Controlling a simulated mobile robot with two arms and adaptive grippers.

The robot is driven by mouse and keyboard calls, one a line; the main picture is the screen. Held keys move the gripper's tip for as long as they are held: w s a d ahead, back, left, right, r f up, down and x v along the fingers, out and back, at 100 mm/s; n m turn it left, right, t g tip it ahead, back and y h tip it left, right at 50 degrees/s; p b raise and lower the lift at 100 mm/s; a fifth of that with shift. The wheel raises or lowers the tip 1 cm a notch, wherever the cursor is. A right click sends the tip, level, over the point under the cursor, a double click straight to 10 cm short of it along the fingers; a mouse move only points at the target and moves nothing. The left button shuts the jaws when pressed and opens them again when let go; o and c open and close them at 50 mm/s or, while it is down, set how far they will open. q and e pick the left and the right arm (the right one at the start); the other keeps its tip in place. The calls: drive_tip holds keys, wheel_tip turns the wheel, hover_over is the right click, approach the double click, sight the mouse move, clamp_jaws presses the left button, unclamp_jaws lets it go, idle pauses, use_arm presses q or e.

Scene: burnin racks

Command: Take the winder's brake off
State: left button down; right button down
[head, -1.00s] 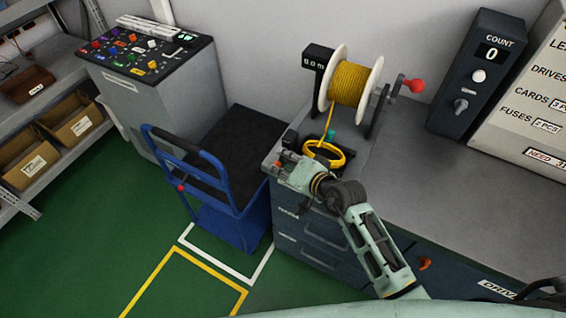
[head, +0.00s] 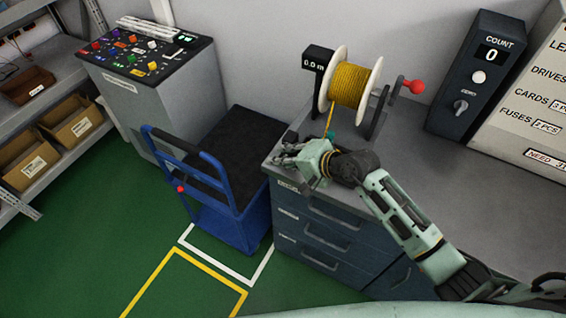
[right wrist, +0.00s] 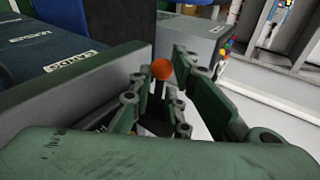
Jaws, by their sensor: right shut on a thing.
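The winder's spool (head: 355,84) of yellow cable stands upright between white flanges on the bench, with a red-knobbed crank (head: 414,87) on its right. Its small display (head: 316,63) seems to read 0.5 m. My right gripper (head: 287,156) is low at the bench's left end, in front of the spool. In the right wrist view its fingers (right wrist: 160,95) close around a short dark lever with an orange ball knob (right wrist: 161,69), which looks like the brake lever. The knob stands out above the fingers. My arm hides the lever in the head view. My left gripper is out of view.
The grey bench top (head: 440,150) is clear to the right, up to a counter box (head: 480,75) showing 0. A blue trolley (head: 225,180) stands close to the bench's left side. A button console (head: 150,90) is behind it.

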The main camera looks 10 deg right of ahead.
drive_tip(key=shift+w+d+r+m+g+y+b, duration=0.1)
drive_tip(key=shift+r+m+g+y+b, duration=0.2)
drive_tip(key=shift+m+g+b, duration=0.35)
